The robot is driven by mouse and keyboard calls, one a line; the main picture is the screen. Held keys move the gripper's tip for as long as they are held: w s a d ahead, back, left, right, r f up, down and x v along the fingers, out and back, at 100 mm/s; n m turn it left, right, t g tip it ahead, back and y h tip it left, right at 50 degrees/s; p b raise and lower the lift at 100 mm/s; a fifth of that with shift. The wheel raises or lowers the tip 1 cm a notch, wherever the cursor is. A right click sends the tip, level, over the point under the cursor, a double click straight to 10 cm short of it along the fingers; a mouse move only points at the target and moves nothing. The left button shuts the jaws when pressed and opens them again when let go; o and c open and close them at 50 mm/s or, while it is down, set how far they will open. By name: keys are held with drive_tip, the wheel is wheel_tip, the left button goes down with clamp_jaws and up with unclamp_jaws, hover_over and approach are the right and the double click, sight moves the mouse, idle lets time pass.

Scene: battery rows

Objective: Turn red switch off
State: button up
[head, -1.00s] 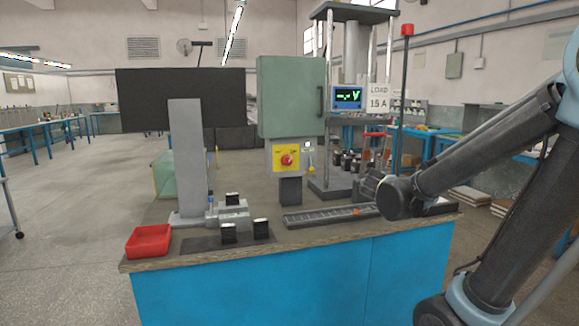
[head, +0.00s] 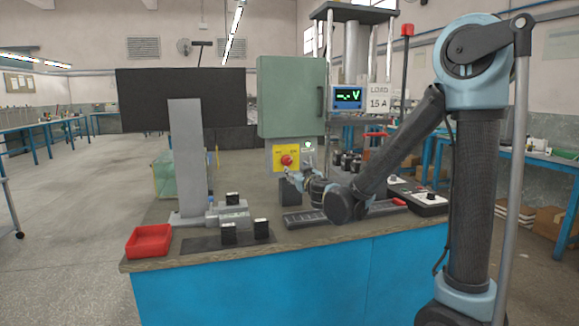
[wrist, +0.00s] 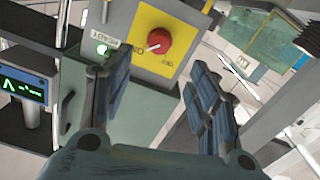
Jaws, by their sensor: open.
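The red rotary switch (head: 287,160) sits on a yellow plate (head: 279,152) on a grey box below the green cabinet (head: 290,97). In the wrist view the red knob (wrist: 158,41) has a pale pointer mark and lettering beside it on the yellow plate (wrist: 140,62). A small green light (wrist: 102,50) glows beside the plate.
A display (head: 347,97) with green characters and a "LOAD 15 A" sign (head: 379,98) stand right of the cabinet. A grey upright post (head: 186,150), black blocks (head: 229,232) and a red tray (head: 149,241) are on the left of the bench.

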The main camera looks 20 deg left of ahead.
sight(289, 162)
drive_tip(key=x, duration=1.3)
drive_tip(key=shift+w+a, duration=0.2)
drive_tip(key=shift+c, duration=0.3)
drive_tip(key=c, duration=1)
